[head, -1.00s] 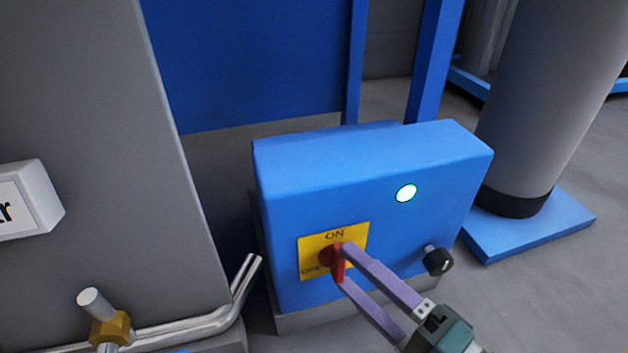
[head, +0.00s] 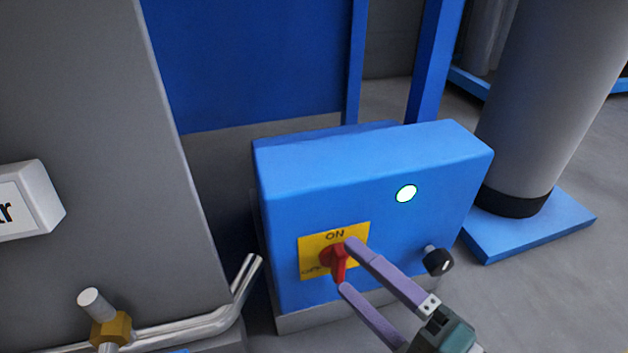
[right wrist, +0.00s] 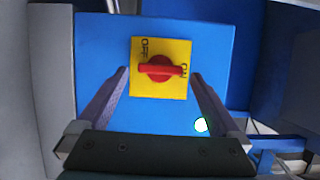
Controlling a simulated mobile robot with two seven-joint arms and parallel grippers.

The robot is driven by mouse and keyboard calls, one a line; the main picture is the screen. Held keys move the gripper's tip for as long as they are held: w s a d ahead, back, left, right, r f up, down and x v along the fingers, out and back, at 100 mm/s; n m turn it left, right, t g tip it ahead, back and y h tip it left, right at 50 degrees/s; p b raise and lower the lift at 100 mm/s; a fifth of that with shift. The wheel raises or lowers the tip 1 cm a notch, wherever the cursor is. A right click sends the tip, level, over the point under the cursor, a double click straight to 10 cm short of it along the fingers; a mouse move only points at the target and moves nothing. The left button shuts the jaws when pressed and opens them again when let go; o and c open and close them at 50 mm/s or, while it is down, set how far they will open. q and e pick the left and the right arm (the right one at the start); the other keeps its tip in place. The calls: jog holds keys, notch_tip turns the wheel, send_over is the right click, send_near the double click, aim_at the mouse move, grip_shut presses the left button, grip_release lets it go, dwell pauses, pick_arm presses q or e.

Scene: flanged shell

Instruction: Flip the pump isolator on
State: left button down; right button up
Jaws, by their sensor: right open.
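The pump isolator is a red rotary handle (head: 337,264) on a yellow plate (head: 308,245) marked ON at the top and OFF at the lower left. The plate sits on the front of a blue box (head: 380,240). The handle stands upright, in line with the ON mark. In the right wrist view the handle (right wrist: 160,69) lies level and points at ON on the right. My right gripper (head: 347,265) is open just in front of the handle, one finger toward each end of it, holding nothing. My left gripper is out of view.
A lit pale lamp (head: 406,193) and a black knob (head: 438,261) are on the box front. A grey cabinet (head: 90,130) and bent metal pipes (head: 215,318) stand to the left. A grey column (head: 545,100) on a blue base stands to the right.

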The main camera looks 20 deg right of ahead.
jog(key=p+v, duration=0.1)
jog(key=v, duration=0.8)
jog(key=shift+s+d+p, duration=0.2)
jog(key=shift+s+p, duration=0.1)
jog(key=shift+s, duration=0.05)
